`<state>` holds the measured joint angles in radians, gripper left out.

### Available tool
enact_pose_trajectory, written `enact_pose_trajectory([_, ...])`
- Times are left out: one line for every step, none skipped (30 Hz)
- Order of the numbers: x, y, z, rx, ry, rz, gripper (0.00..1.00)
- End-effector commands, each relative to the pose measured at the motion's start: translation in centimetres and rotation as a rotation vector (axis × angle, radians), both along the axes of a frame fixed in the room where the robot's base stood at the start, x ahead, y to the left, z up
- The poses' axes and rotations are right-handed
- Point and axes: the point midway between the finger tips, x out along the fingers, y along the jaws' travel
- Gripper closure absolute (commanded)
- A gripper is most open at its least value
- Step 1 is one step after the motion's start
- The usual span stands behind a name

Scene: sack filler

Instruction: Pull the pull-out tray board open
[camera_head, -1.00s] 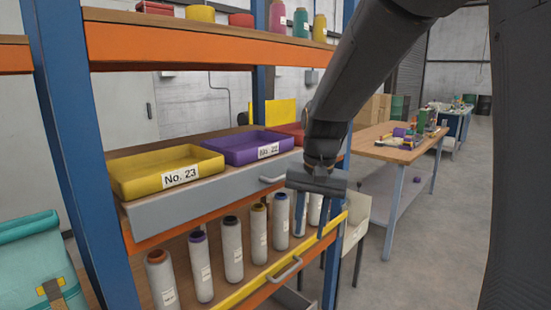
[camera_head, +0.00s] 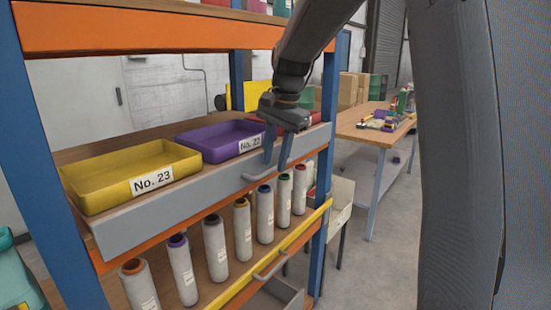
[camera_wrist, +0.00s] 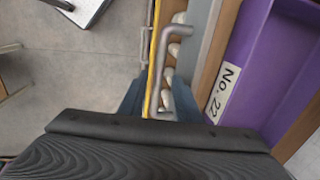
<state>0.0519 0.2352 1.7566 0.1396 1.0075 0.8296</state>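The pull-out tray board (camera_head: 170,199) has a long grey front and lies in the middle level of the rack. It bears a yellow tray No. 23 (camera_head: 104,190) and a purple tray No. 22 (camera_head: 200,143). Its grey bar handle (camera_head: 258,175) is at the right part of the front. My gripper (camera_head: 275,163) points down at the handle's right end, its blue fingers apart. In the wrist view the handle (camera_wrist: 161,65) runs down between the finger sides. Contact cannot be told. The board's front looks in line with the rack.
Below, several bobbins (camera_head: 214,248) stand on a lower board with a yellow front (camera_head: 235,293) and its own handle (camera_head: 270,264). A blue rack post (camera_head: 326,130) stands right of my gripper.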

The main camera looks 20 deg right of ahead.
Motion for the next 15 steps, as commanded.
enact_pose_trajectory([0.04,0.02,-0.34,0.000,0.000,0.000,0.69])
enact_pose_trajectory([0.08,0.01,-0.52,0.000,0.000,-0.001,0.69])
enact_pose_trajectory([0.10,0.00,-0.70,0.000,0.000,-0.001,0.69])
enact_pose_trajectory([0.11,-0.01,-0.80,0.000,0.000,-0.001,0.69])
enact_pose_trajectory([0.12,-0.02,-0.87,0.000,0.000,-0.001,0.69])
enact_pose_trajectory([0.13,-0.04,-0.92,0.000,0.000,-0.002,0.69])
enact_pose_trajectory([0.13,-0.05,-0.94,0.000,0.000,-0.002,0.69])
enact_pose_trajectory([0.14,-0.07,-0.94,0.000,0.000,-0.002,0.69])
enact_pose_trajectory([0.14,-0.08,-0.94,0.000,0.000,-0.002,0.69])
enact_pose_trajectory([0.14,-0.10,-0.94,0.000,0.000,-0.002,0.69])
enact_pose_trajectory([0.14,-0.11,-0.94,0.000,0.000,-0.002,0.69])
enact_pose_trajectory([0.14,-0.12,-0.94,0.000,0.000,-0.003,0.71])
enact_pose_trajectory([0.14,-0.13,-0.93,0.000,0.000,-0.003,0.76])
enact_pose_trajectory([0.14,-0.13,-0.93,0.000,0.000,-0.003,0.81])
enact_pose_trajectory([0.14,-0.14,-0.92,0.000,0.000,-0.003,0.88])
